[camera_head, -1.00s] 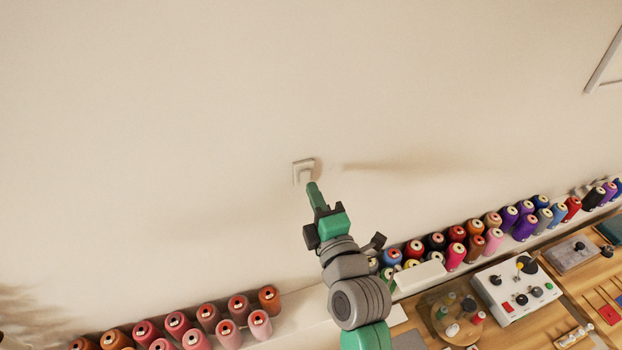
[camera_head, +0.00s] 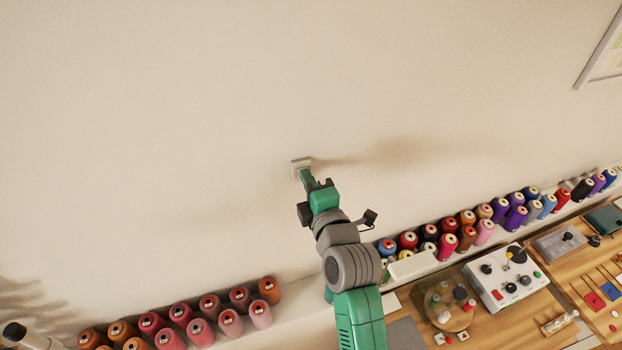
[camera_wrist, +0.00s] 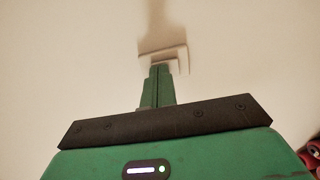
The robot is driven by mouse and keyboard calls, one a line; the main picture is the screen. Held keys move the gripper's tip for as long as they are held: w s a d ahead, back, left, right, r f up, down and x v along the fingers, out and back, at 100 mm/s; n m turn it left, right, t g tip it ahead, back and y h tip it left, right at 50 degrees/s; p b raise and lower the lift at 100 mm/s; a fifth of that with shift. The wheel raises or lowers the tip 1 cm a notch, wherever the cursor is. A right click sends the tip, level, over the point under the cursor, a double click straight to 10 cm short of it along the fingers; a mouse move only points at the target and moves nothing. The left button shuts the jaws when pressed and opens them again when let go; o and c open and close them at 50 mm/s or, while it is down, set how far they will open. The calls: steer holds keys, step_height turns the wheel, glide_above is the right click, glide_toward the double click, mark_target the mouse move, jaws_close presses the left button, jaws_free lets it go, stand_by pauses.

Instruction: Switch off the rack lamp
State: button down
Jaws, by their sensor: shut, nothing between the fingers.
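A small pale wall switch (camera_head: 300,163) is mounted on the bare wall, above the rack of thread spools. My gripper (camera_head: 305,174) is shut and empty, with its green fingertips at the lower part of the switch. The fingers cover part of it. In the wrist view the switch (camera_wrist: 176,54) shows just beyond the closed fingertips (camera_wrist: 160,70). Whether the tips touch it, and which way its rocker is set, I cannot tell. No lamp is clearly visible.
Rows of thread spools (camera_head: 210,306) stand on a ledge along the wall, at lower left and right. A white control box (camera_head: 510,283) sits on the wooden bench at right. A picture frame (camera_head: 603,60) hangs at upper right. The wall around the switch is clear.

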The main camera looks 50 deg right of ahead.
steer(key=b+v, duration=0.2)
steer(key=v, duration=1.2)
steer(key=shift+r, duration=0.1)
steer(key=w+a+r+m+t+y+p, duration=0.1)
steer(key=w+a+r+m+t+p, duration=0.15)
steer(key=a+r, duration=0.6)
steer(key=w+a+r+m+t+y+p, duration=0.15)
steer(key=w+a+r+m, duration=0.35)
steer(key=r, duration=0.7)
steer(key=s+a+r+m+t+y+p, duration=0.1)
steer(key=s+a+r+m+t+y, duration=0.1)
steer(key=a+r, duration=0.6)
steer(key=s+a+r+m+t+y+p, duration=0.1)
steer(key=s+a+r+m+t+y, duration=0.2)
steer(key=a+r, duration=0.5)
step_height(320, 180, up, 3)
steer(key=shift+s+a+f, duration=0.2)
steer(key=shift+s, duration=0.25)
